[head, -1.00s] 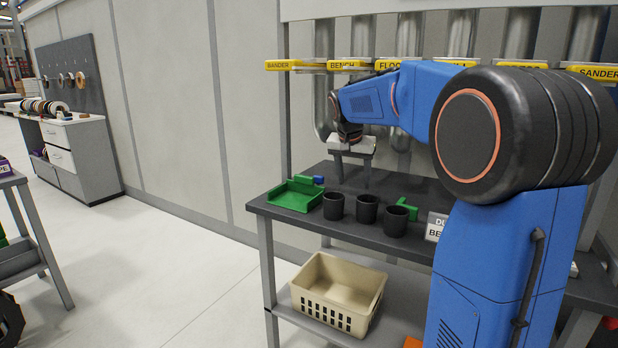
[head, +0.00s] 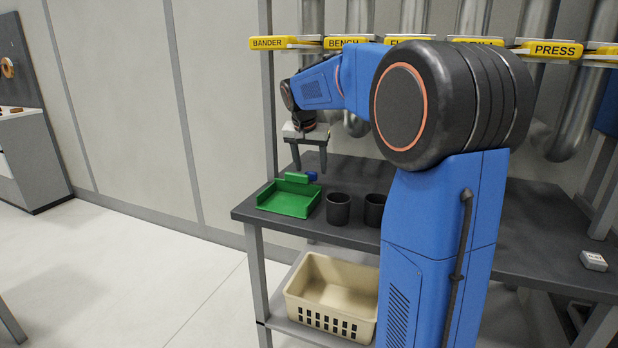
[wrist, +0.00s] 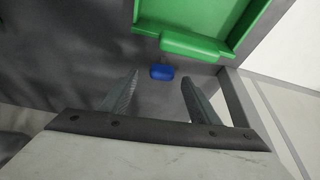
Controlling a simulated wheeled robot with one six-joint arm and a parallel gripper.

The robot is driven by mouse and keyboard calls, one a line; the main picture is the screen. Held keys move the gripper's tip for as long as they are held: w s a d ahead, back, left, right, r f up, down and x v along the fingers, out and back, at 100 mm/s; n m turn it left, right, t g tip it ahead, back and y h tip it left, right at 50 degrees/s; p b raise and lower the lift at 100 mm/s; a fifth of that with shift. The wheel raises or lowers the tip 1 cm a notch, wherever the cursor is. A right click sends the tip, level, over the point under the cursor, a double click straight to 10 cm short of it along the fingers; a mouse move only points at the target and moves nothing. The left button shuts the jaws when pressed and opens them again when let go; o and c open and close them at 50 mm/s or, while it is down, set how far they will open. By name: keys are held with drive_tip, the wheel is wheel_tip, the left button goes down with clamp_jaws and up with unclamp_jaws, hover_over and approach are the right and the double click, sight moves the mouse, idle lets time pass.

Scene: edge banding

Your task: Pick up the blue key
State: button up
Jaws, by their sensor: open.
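The blue key (head: 312,176) is a small rounded blue piece on the dark bench top, close behind the green tray (head: 287,206). In the wrist view the blue key (wrist: 162,72) lies beyond my fingertips and roughly between their lines, beside the tray's raised green block (wrist: 193,45). My gripper (head: 309,162) hangs over the bench's far left part, fingers down, just above and near the key. In the wrist view its two fingers (wrist: 160,84) are spread with nothing between them. Any part of the key under the green block is hidden.
Two black cups (head: 338,209) (head: 374,210) stand right of the tray. The bench's left edge is close to the tray. A beige basket (head: 332,292) sits on the lower shelf. Pipes with yellow tags (head: 348,42) rise behind. A small white box (head: 593,261) lies at right.

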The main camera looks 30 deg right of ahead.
sight(311, 172)
drive_tip(key=x, duration=0.5)
drive_tip(key=shift+a+f, duration=0.1)
drive_tip(key=shift+a, duration=0.15)
drive_tip(key=c, duration=1.1)
